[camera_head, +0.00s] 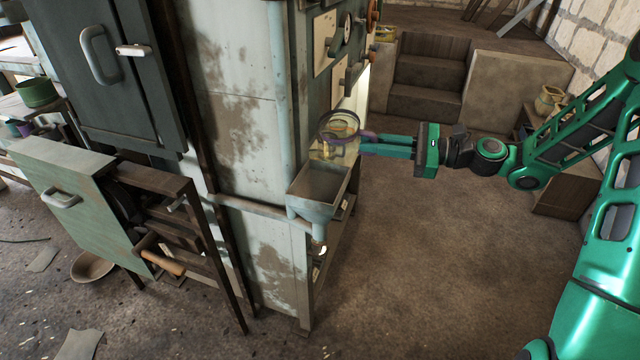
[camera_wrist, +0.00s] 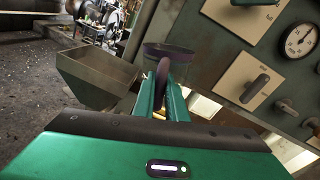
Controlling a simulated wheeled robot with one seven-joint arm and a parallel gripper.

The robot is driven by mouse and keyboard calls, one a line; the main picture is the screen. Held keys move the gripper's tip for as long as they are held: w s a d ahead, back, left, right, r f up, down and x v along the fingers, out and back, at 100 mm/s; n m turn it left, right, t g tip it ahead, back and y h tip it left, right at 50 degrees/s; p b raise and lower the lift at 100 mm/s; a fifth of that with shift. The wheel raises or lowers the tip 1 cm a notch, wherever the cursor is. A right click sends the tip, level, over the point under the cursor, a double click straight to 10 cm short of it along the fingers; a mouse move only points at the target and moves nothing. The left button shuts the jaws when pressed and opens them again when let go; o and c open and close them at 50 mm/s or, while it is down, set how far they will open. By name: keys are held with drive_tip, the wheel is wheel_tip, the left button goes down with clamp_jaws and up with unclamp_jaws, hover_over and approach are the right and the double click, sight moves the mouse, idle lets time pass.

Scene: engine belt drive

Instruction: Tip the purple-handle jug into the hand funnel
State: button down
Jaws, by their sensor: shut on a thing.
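The purple-handle jug (camera_head: 338,128) is a see-through vessel with a dark rim and a yellowish lower part. My gripper (camera_head: 364,146) is shut on its purple handle, to the jug's right. The hand funnel (camera_head: 319,188) is a grey-green square hopper fixed on the machine's corner, just below and in front of the jug. In the wrist view the jug's dark rim (camera_wrist: 168,52) shows beyond the fingers, and the funnel (camera_wrist: 98,75) is to the left. I cannot tell exactly how far the jug is tilted, or whether liquid is leaving it.
The tall pale machine cabinet (camera_head: 235,90) stands right beside the jug, with a gauge (camera_wrist: 300,40) and levers on its panel. An open hatch door (camera_head: 70,210) hangs at left. Steps (camera_head: 425,80) rise at the back. The floor right of the machine is clear.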

sight(374, 155)
drive_tip(key=shift+m, duration=0.9)
drive_tip(key=f, duration=0.2)
drive_tip(key=w+f, duration=0.1)
drive_tip(key=f, duration=0.1)
drive_tip(key=shift+d+b, duration=0.2)
drive_tip(key=shift+b, duration=0.2)
drive_tip(key=shift+w+d+f+m, duration=0.1)
drive_tip(key=shift+w+f+m, duration=0.15)
drive_tip(key=shift+f+m, duration=0.2)
drive_tip(key=shift+w+d+f+m, duration=0.1)
drive_tip(key=shift+w+f+m, duration=0.1)
drive_tip(key=shift+f+m, duration=0.2)
